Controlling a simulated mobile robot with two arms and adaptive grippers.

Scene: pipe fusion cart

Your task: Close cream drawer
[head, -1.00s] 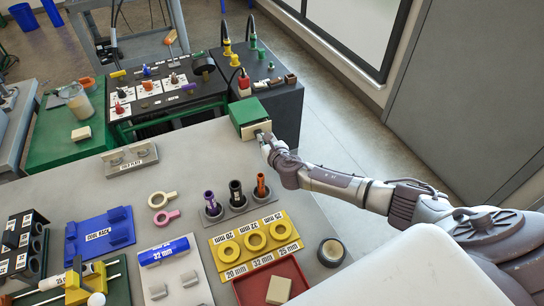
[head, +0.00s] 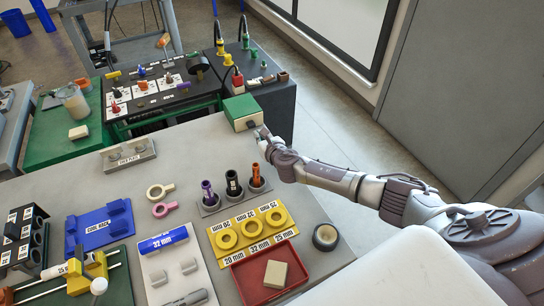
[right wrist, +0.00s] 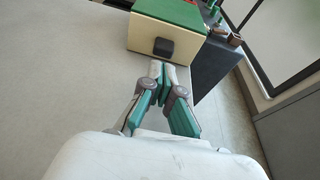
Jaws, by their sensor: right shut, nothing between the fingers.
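The small green box (head: 238,107) stands at the far right corner of the grey table. Its cream drawer (head: 246,124) faces me. In the right wrist view the cream drawer front (right wrist: 146,36) has a dark knob (right wrist: 163,47) and sits right under the green top, with no clear gap showing. My right gripper (head: 262,133) is shut and empty, just in front of the drawer. In the right wrist view its fingertips (right wrist: 167,68) point at the front, just below the knob; I cannot tell whether they touch it. My left gripper is out of view.
A dark cabinet (head: 275,100) stands behind the box, past the table edge. The tabletop left of the box is clear.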

